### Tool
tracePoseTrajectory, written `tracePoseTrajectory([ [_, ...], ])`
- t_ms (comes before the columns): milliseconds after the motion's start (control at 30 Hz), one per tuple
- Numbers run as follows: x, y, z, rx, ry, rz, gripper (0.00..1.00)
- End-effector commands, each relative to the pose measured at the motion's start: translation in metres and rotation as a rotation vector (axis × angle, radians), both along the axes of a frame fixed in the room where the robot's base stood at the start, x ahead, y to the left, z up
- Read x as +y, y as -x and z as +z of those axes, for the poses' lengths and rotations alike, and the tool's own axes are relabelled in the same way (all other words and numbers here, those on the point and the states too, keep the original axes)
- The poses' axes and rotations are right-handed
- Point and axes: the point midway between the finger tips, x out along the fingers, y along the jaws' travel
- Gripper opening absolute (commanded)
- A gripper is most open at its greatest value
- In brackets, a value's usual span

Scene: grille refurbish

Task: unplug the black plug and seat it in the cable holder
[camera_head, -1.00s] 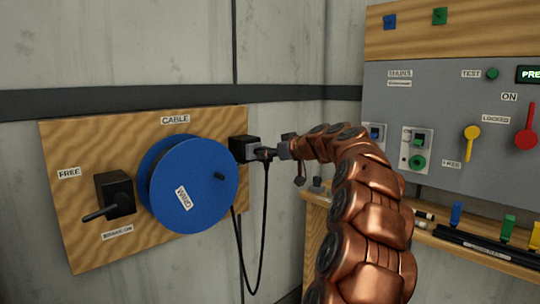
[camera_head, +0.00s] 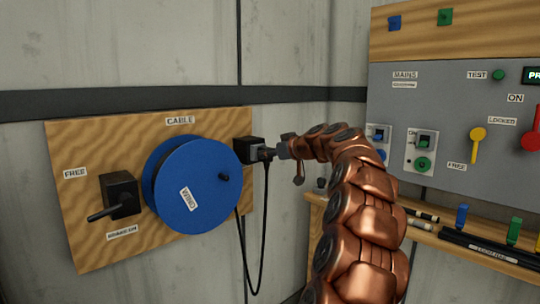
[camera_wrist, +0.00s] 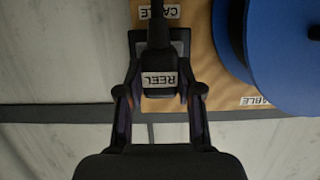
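The black plug (camera_head: 264,153) is at the end of my gripper (camera_head: 275,151), close against the front of a black box (camera_head: 248,150) at the right edge of the wooden board. I cannot tell whether its tip is inside that box. In the wrist view the plug (camera_wrist: 160,92), labelled REEL, sits between the two fingers of my gripper (camera_wrist: 160,76), which are closed against its sides. Its black cable (camera_head: 265,215) hangs from it in a loop down toward the blue cable reel (camera_head: 188,195). The box (camera_wrist: 181,46) shows partly behind the plug.
The wooden board (camera_head: 80,240) also carries a black brake lever block (camera_head: 122,196) left of the reel. A grey panel (camera_head: 440,100) with sockets and levers stands at the right, above a wooden shelf (camera_head: 435,232).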

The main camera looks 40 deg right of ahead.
Motion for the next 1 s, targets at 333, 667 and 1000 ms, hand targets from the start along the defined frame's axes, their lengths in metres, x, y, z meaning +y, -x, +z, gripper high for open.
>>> tracePoseTrajectory([
  [333, 0.0, 0.0, 0.0, 0.001, 0.0, 0.0, 0.63],
  [667, 0.0, 0.006, 0.001, 0.001, -0.001, 0.0, 0.63],
  [1000, 0.001, 0.054, 0.017, -0.003, -0.001, 0.0, 0.63],
])
